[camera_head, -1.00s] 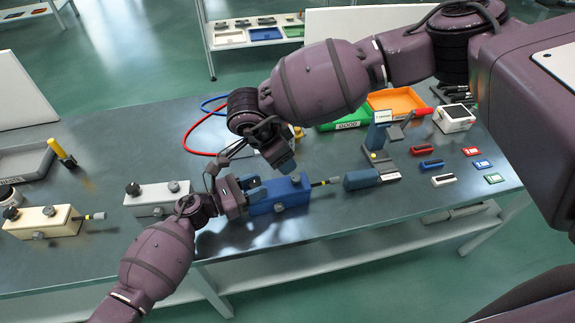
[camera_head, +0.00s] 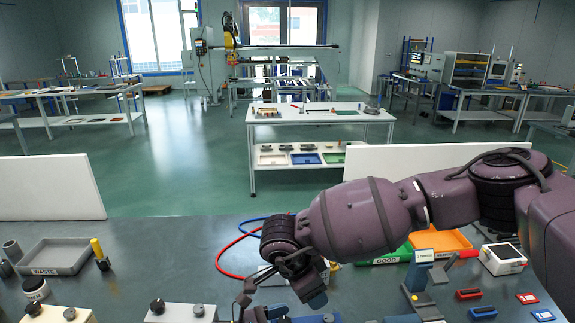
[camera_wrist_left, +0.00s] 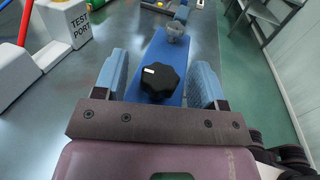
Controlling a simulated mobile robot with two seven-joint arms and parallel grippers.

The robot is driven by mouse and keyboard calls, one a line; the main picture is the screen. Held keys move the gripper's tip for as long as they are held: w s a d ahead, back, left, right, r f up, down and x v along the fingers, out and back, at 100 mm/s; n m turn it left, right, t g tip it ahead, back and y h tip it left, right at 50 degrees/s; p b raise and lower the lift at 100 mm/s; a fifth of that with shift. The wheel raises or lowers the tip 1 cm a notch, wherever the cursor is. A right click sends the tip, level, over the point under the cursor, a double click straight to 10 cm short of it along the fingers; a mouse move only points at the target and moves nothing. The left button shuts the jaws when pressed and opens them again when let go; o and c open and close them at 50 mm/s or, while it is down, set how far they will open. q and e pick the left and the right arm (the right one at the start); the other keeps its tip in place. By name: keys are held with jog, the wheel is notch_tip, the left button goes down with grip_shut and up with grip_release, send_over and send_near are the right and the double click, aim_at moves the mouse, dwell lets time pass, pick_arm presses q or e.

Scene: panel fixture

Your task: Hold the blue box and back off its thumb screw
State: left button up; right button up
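The blue box (camera_head: 318,319) is mostly cut off by the bottom edge of the head view. In the left wrist view, the blue box (camera_wrist_left: 200,60) runs away between my left gripper's blue fingers (camera_wrist_left: 158,80), which stand apart with a black lobed knob (camera_wrist_left: 160,81) between them. Bare table shows between the left finger and the box; the right finger covers the box's other edge. A grey knob (camera_wrist_left: 175,33) stands farther along the box; I cannot tell if it is the thumb screw. My right gripper (camera_head: 316,297) points down above the box; its finger gap is unclear.
Two pale boxes (camera_head: 58,316) (camera_head: 182,314) with black knobs stand at left. A grey waste tray (camera_head: 60,257) lies behind them. Orange (camera_head: 440,242) and green (camera_head: 392,258) trays, a blue stand (camera_head: 418,272) and small parts are at right. Red and blue hoses curve behind the grippers.

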pick_arm(q)
jog(key=v, duration=1.1)
jog(key=shift+s+a, duration=0.1)
jog(key=shift+a, duration=0.2)
jog(key=s+a+r+p, duration=0.1)
jog(key=a+r, duration=0.2)
jog(key=a, duration=0.2)
jog(key=shift+s, duration=0.15)
